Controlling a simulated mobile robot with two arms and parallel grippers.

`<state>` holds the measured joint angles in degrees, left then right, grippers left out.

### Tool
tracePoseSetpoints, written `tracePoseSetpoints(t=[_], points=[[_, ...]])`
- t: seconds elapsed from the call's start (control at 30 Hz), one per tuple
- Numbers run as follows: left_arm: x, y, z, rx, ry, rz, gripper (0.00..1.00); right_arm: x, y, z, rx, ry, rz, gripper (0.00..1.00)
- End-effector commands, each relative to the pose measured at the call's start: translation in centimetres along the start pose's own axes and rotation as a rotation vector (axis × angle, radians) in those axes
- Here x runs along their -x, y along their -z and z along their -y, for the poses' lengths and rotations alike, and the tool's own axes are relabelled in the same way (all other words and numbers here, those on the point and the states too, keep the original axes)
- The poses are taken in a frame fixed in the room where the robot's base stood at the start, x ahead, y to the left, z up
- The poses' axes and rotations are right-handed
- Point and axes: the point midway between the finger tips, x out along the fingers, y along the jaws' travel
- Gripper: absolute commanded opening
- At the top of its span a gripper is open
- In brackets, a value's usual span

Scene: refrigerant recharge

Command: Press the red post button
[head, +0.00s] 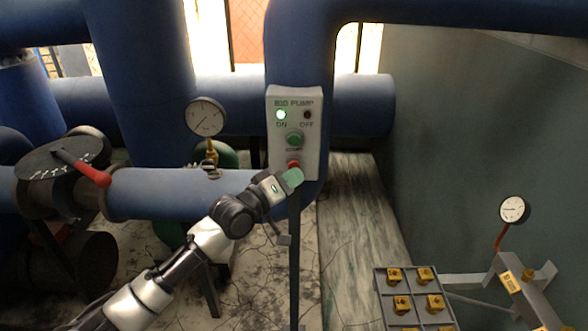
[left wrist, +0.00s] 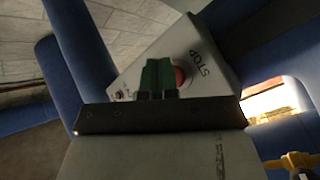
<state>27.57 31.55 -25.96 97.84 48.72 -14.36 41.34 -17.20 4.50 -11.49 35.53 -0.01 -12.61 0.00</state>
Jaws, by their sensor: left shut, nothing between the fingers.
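The red button (head: 293,164) is at the bottom of a white control box (head: 312,150) on a post. The box reads "PUMP", with a lit green lamp (head: 281,114) over "ON" and a dark lamp (head: 307,115) over "OFF". A green button (head: 294,140) sits above the red one. My left gripper (head: 293,178) is shut and empty, its green fingertips just at the red button's lower edge. In the left wrist view, the fingers (left wrist: 158,75) partly hide the red button (left wrist: 180,76), beside the word "STOP". I cannot tell whether they touch it. My right gripper is not in view.
Large blue pipes (head: 140,80) stand behind and left of the box. A gauge (head: 205,117) and a red-handled valve (head: 90,174) are to the left. A tray with yellow blocks (head: 378,290) and another gauge (head: 514,209) are at the lower right.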

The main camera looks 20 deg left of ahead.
Motion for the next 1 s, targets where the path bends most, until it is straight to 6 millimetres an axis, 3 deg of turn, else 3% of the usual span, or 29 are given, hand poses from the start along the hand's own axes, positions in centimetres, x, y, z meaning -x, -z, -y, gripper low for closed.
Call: tracePoseSetpoints(t=[1.0], points=[[-0.57, 0.43, 0.44, 0.0, 0.0, 0.0, 0.0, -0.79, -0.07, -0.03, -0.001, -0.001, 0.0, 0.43]])
